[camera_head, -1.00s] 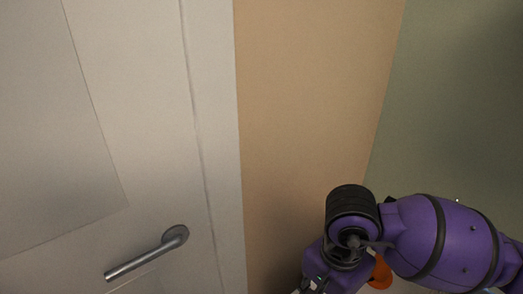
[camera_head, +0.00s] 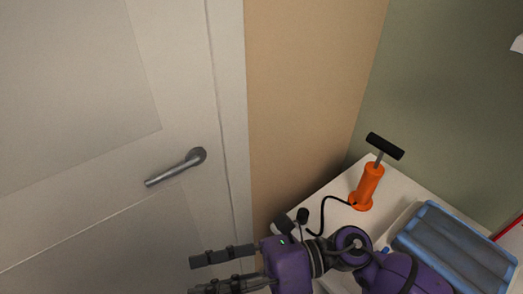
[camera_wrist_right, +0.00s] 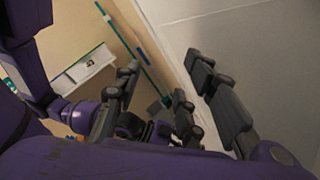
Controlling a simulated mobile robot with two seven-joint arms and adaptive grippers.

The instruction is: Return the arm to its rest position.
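My right arm (camera_head: 290,262) is purple with black joints and reaches in from the lower right in the head view. Its right gripper (camera_head: 198,275) points left, below the door handle and apart from it. The dark fingers are spread with a gap between them, and nothing shows in their grasp. In the right wrist view the gripper (camera_wrist_right: 165,85) also shows its fingers apart and empty.
A closed-looking white door (camera_head: 90,120) with a metal handle (camera_head: 176,167) stands at left, beside a tan wall (camera_head: 305,90). At right, a white surface (camera_head: 335,188) bears an orange pump (camera_head: 368,187) with a black hose and a blue-lidded box (camera_head: 455,245).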

